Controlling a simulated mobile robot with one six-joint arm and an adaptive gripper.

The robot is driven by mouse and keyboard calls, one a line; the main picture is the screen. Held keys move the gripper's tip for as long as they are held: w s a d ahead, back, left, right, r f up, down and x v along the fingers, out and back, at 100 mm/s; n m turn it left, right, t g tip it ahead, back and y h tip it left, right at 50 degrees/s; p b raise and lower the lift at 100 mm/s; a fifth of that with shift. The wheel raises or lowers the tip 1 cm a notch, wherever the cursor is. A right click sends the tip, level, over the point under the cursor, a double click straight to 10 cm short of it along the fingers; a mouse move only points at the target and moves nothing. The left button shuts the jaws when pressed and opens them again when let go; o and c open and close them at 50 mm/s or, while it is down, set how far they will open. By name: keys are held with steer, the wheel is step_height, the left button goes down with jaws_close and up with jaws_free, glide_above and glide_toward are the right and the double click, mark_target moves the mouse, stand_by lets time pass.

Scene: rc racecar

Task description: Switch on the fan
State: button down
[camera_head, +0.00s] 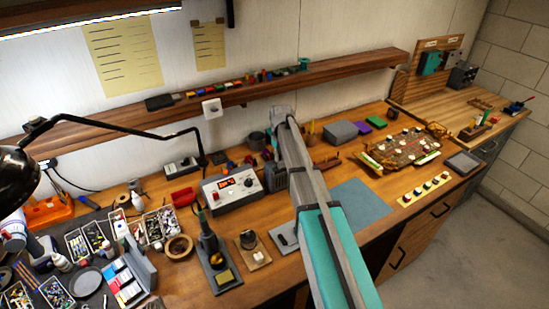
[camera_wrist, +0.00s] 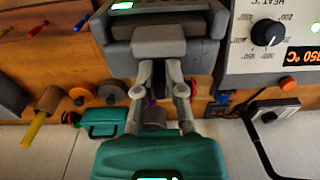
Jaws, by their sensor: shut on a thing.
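A dark, box-shaped device, which I take to be the fan (camera_wrist: 160,42), is at the top middle of the wrist view, with a grey front part. My gripper (camera_wrist: 160,75) reaches toward it from the teal wrist body below. Its fingers are close together and their tips meet the grey part. The exact contact is hard to make out. In the head view, the dark fan (camera_head: 272,174) stands just right of the soldering station, partly covered by my arm. I cannot make out a switch.
The soldering station (camera_head: 233,189) with its lit display stands close to the left. A wooden shelf (camera_head: 240,93) runs along the wall behind. A blue-grey mat (camera_head: 360,202) lies clear to the right. Small tools and parts trays crowd the left bench.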

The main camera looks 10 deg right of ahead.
steer(key=shift+w+d+f+g+y+b, duration=0.1)
steer(key=shift+d+g+y+b, duration=0.15)
steer(key=shift+y, duration=0.35)
steer(key=shift+w+d+f+g+y+b, duration=0.15)
steer(key=shift+d+y, duration=0.1)
steer(key=shift+y, duration=0.35)
steer(key=shift+d+r+g+y+b, duration=0.15)
steer(key=shift+y+b, duration=0.1)
steer(key=shift+y, duration=0.25)
steer(key=shift+d+f+g+y+b, duration=0.15)
steer(key=shift+y+b, duration=0.1)
steer(key=shift+y, duration=0.25)
steer(key=shift+a+r, duration=0.1)
steer(key=shift+r, duration=0.05)
steer(key=c, duration=1)
jaws_free()
